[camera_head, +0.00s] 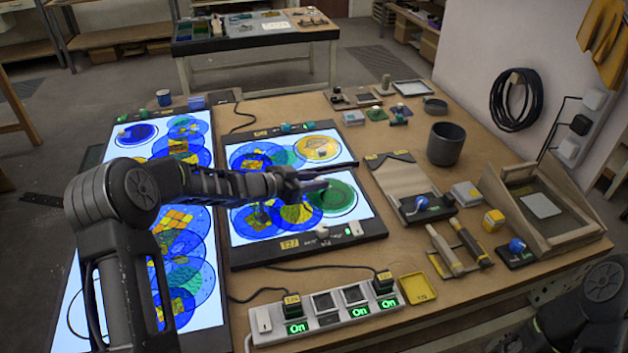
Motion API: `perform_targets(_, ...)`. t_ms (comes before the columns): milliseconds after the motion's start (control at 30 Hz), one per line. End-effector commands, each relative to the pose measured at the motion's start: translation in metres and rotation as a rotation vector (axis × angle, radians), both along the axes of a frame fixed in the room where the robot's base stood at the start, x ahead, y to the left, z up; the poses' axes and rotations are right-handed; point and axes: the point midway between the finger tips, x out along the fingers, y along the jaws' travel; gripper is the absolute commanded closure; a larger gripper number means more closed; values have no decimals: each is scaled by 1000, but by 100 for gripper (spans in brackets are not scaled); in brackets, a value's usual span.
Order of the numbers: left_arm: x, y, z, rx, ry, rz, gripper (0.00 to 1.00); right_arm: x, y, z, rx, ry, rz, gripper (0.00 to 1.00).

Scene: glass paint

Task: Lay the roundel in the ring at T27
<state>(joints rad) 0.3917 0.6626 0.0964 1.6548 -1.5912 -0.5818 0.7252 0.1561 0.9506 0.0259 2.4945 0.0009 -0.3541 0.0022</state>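The light panel labelled T27 (290,245) lies in the middle of the bench, lit white. A green roundel (338,198) lies at its right side, within a thin ring outline; I cannot tell whether it lies flat in the ring. My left gripper (318,184) is over the roundel's upper left part and hides some of it. Its fingers are small and dark here, so I cannot tell whether they are open or hold anything. My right gripper is out of view; only part of my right arm shows at the lower right.
A yellow roundel (318,148) lies on a panel behind. A blue roundel (136,134) lies on the long left panel. A power strip (325,310) with green "On" displays stands in front. A dark cup (446,144), tools and a wooden tray (545,235) occupy the right.

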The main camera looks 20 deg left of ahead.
Motion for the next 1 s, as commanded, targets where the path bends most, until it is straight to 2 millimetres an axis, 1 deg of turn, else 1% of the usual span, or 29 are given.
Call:
perform_targets(33,0,0,0,0,0,0,64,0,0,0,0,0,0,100)
perform_targets(100,0,0,0,0,0,0,59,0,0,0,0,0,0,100)
perform_targets(333,0,0,1,0,0,0,59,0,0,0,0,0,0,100)
perform_targets(433,0,0,5,1,-1,0,59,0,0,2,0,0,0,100)
perform_targets(533,-6,5,7,2,-1,1,59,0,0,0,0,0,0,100)
perform_targets(667,-21,16,14,2,-1,2,59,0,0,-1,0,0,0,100)
perform_targets(1000,-73,53,41,2,-1,3,59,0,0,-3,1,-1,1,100)
